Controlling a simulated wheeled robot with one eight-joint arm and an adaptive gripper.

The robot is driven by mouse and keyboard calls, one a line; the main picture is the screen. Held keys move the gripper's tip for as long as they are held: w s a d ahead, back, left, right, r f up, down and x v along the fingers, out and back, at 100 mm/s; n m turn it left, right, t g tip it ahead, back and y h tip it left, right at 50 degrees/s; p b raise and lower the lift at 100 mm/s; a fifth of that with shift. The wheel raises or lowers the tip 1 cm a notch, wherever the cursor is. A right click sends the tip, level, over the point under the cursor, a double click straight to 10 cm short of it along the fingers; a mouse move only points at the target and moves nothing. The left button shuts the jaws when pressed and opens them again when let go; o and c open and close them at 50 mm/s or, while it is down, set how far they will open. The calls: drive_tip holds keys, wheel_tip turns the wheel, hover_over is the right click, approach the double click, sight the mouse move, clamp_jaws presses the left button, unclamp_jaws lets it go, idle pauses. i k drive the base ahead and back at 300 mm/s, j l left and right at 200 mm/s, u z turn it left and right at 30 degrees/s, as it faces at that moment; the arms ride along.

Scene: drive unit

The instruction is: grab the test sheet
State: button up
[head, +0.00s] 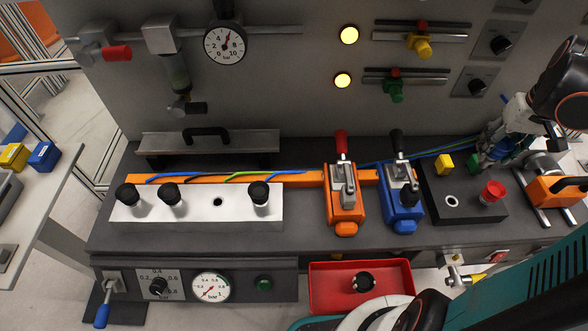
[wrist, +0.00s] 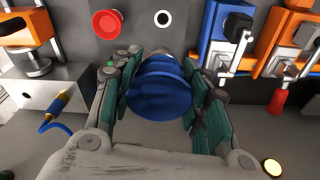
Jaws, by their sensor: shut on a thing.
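No test sheet can be made out in either view.
Blue (head: 400,197) and orange (head: 344,200) clamps stand left. A red tray (head: 330,287) lies in front, below the bench top.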

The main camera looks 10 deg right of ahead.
sight(211, 140)
drive_tip(key=j+u, duration=0.2)
drive_tip(key=j, duration=0.3)
drive_tip(key=j+u, duration=0.2)
drive_tip(key=j, duration=0.3)
drive_tip(key=j+u, duration=0.25)
drive_tip(key=j, duration=0.25)
drive_tip(key=i+j+u, duration=0.2)
drive_tip(key=j, duration=0.3)
